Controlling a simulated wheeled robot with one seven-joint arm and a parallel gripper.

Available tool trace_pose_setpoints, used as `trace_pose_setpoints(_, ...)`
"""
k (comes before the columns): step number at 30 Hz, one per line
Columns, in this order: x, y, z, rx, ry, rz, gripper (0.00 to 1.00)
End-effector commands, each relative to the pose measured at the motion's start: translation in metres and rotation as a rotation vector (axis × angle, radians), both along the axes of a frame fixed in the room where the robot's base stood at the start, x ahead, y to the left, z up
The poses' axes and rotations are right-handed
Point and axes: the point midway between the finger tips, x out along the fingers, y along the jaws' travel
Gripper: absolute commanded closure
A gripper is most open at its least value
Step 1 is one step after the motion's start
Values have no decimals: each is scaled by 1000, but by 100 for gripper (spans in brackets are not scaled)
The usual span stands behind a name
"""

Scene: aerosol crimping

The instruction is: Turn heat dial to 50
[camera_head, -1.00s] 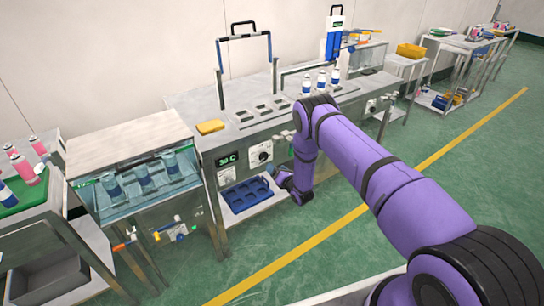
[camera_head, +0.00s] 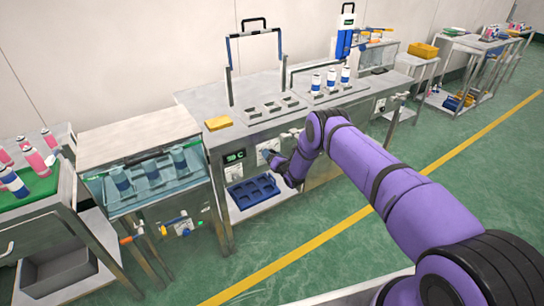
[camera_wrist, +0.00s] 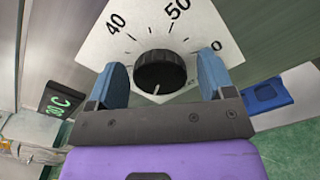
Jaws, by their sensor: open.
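The heat dial is a black ribbed knob (camera_wrist: 160,71) on a white scale plate (camera_wrist: 97,45) in the wrist view. The numbers 40 and 50 show on the plate, and a third number at the right is partly hidden. A short white mark is on the knob's lower part, on the side towards my gripper. My gripper (camera_wrist: 163,80) is open, with one blue finger on each side of the knob. Whether the fingers touch it cannot be told. In the head view my gripper (camera_head: 273,159) is at the machine's front, partly covering the dial plate (camera_head: 266,147).
A green-digit temperature display (camera_head: 235,157) is left of the dial. Below is a blue compartment tray (camera_head: 252,192) on a shelf. A water bath with cans (camera_head: 148,172) stands to the left. The green floor in front is open.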

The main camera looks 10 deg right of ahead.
Motion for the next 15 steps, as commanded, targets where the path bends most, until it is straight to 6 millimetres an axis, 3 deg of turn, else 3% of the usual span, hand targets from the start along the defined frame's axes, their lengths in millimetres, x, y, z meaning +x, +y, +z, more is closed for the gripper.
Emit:
trace_pose_setpoints(8,1,0,0,0,0,0,25)
trace_pose_setpoints(15,1,0,0,0,0,0,74)
